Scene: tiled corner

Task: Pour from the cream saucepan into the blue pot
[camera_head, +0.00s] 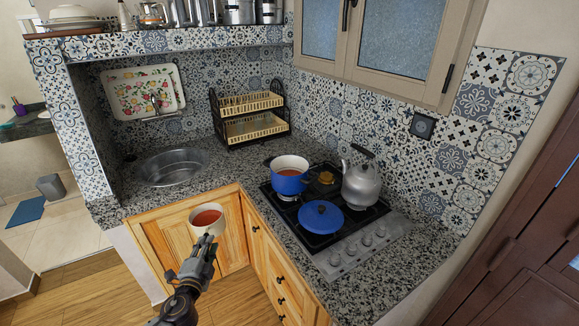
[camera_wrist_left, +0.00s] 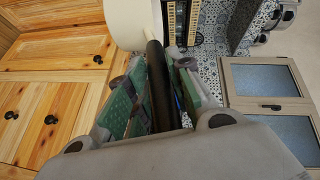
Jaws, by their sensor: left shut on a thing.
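The cream saucepan (camera_head: 193,222) holds a reddish-orange liquid and is upright in the air, in front of the wooden cabinet and left of the hob. My left gripper (camera_head: 205,245) is shut on its handle. In the left wrist view the black handle (camera_wrist_left: 157,75) runs between the fingers, and the cream saucepan wall (camera_wrist_left: 124,22) shows at the top. The blue pot (camera_head: 289,184) stands on the back left of the hob, with a white inside and a dark handle. It is apart from the saucepan. My right gripper is not in view.
The hob (camera_head: 345,258) also carries a blue lidded-looking vessel (camera_head: 321,217) in front and a grey kettle (camera_head: 365,183) at right. A sink (camera_head: 171,166) lies left, a dish rack (camera_head: 250,128) behind. Granite counter (camera_head: 232,176) between sink and hob is clear.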

